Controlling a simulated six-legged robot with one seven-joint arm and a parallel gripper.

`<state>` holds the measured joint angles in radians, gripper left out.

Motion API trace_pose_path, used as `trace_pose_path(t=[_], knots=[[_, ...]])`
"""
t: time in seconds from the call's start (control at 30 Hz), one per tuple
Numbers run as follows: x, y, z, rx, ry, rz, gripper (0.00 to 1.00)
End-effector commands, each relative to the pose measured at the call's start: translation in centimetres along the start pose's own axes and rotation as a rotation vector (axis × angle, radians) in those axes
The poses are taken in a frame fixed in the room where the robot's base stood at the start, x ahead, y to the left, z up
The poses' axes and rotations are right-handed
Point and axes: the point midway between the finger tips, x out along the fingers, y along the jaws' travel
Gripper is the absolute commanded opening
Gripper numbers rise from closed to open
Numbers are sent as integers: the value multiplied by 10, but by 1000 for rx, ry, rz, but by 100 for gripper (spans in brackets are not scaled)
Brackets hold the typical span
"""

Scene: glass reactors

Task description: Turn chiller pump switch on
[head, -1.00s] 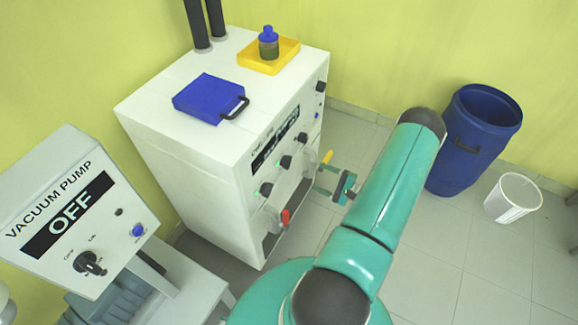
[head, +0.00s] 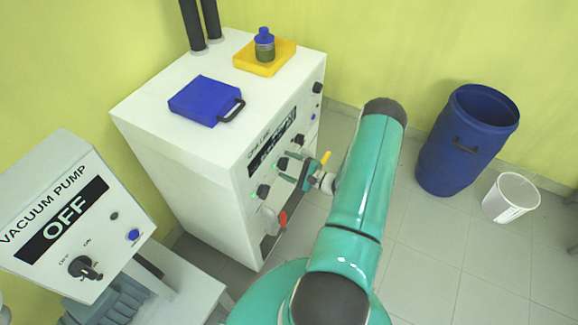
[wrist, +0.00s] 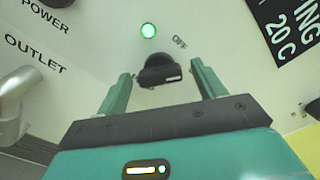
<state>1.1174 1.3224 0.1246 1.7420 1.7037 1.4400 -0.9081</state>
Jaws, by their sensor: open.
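The chiller (head: 190,125) is a white box with a tilted control panel on its right face. A black rotary switch (wrist: 160,70) shows in the wrist view, with a lit green lamp (wrist: 148,30) and the word OFF beside it. My gripper (wrist: 161,78) is open, with one finger on either side of the switch; I cannot tell whether they touch it. In the head view the green gripper (head: 294,172) is at the panel's middle black knob (head: 282,163), partly covering the panel. The switch's own name label is not readable.
The chiller display (head: 272,150) also shows in the wrist view (wrist: 290,30). A red-handled valve (head: 282,219) and yellow handle (head: 325,158) stick out near my gripper. The vacuum pump box (head: 110,250) reads OFF. A blue barrel (head: 455,160) and white bucket (head: 510,200) stand right.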

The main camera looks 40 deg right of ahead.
Motion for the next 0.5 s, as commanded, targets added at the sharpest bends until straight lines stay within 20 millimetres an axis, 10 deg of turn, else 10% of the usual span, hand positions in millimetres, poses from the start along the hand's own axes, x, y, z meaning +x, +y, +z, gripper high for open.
trace_pose_path(t=[0.3,0.5], knots=[[0,0,0,0,0,0,24],[-1,0,0,38,0,-1,24]])
